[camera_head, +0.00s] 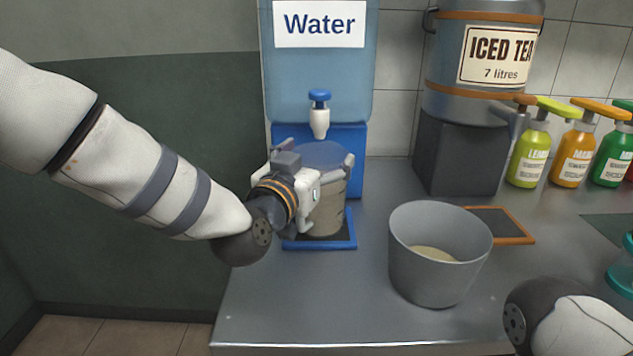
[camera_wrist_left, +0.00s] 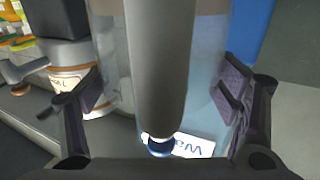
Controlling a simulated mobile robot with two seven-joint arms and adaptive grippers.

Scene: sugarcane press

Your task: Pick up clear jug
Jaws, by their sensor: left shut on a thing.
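The clear jug (camera_head: 326,217) stands on the blue drip tray (camera_head: 347,238) of the water dispenser, under its tap (camera_head: 319,118). My left gripper (camera_head: 318,172) is shut on the jug from the front, with its fingers at either side near the rim. In the left wrist view the see-through jug (camera_wrist_left: 208,85) fills the space between the two dark finger pads. A grey upright bar stands in the middle there. I cannot tell from the head view whether the jug touches the tray. My right gripper is out of view.
A grey bucket (camera_head: 408,262) with pale contents stands right of the jug. An iced tea urn (camera_head: 452,100) on a dark block (camera_head: 452,158) is behind it. Several pump bottles (camera_head: 530,155) line the back right. The front left of the steel counter (camera_head: 300,300) is clear.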

